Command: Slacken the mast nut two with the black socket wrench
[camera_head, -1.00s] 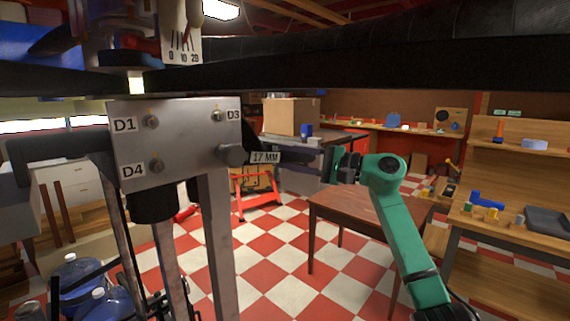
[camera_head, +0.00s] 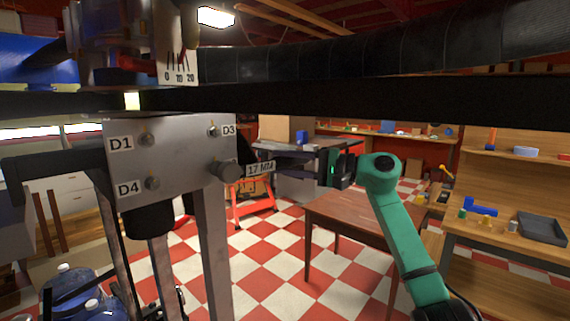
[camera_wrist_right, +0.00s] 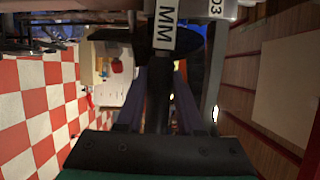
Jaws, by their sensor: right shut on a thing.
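The grey metal plate (camera_head: 180,165) on the mast carries bolt heads beside the labels D1, D3 and D4. The socket head (camera_head: 225,172) of the black socket wrench is against the plate's lower right corner and hides any nut there. The wrench carries a "17 MM" label (camera_head: 260,168), cut to "MM" in the right wrist view (camera_wrist_right: 166,25). Its black handle (camera_wrist_right: 158,100) runs between the fingers of my right gripper (camera_head: 318,162), which is shut on it to the right of the plate. My left gripper is not in view.
A thick black beam (camera_head: 370,100) crosses above the plate and my right gripper. A brown wooden table (camera_head: 345,213) stands behind my right arm. Shelves (camera_head: 510,190) with small items are at the right. Blue water bottles (camera_head: 68,285) stand at the lower left.

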